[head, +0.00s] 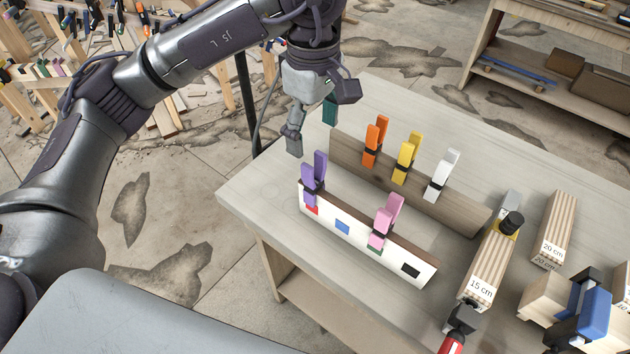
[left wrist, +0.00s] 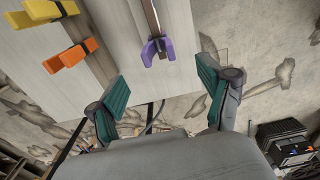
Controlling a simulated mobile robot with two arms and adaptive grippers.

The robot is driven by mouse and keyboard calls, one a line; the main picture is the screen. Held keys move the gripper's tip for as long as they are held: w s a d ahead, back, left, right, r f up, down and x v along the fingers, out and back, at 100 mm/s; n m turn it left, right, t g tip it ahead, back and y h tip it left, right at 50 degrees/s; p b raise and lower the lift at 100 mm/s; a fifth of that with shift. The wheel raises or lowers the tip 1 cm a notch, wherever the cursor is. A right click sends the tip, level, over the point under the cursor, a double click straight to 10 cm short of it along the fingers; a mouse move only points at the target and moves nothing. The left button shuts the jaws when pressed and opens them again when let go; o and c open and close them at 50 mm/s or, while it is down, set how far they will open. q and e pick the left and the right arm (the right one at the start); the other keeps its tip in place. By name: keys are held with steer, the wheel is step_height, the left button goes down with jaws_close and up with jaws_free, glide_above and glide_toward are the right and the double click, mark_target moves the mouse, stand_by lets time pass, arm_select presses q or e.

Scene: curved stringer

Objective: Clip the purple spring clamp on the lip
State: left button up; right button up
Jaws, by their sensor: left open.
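The purple spring clamp (head: 314,178) stands upright on the left end of the near white-faced board (head: 325,236), above its red square. It also shows in the left wrist view (left wrist: 165,46), beyond the fingertips and between them. In the left wrist view the open fingers (left wrist: 160,88) are apart from the clamp. I cannot tell which edge is the lip. My right gripper is out of view.
A pink clamp (head: 385,222) stands on the same board. Orange (head: 374,142), yellow (head: 407,158) and white (head: 441,176) clamps stand on the brown board (head: 460,212) behind. Wood blocks (head: 486,272) and a blue-and-black tool (head: 590,310) lie at the right. The table's left corner (head: 235,195) is bare.

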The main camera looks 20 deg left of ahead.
mark_target(314, 172)
arm_select(q)
step_height(314, 172, down, 5)
steer(key=shift+w+p, duration=0.1)
steer(key=shift+p, duration=0.25)
step_height(314, 172, down, 5)
steer(key=p, duration=0.2)
steer(key=shift+r+p, duration=0.1)
steer(key=shift+p, duration=0.3)
steer(key=shift+f, duration=0.25)
steer(key=c, duration=1.5)
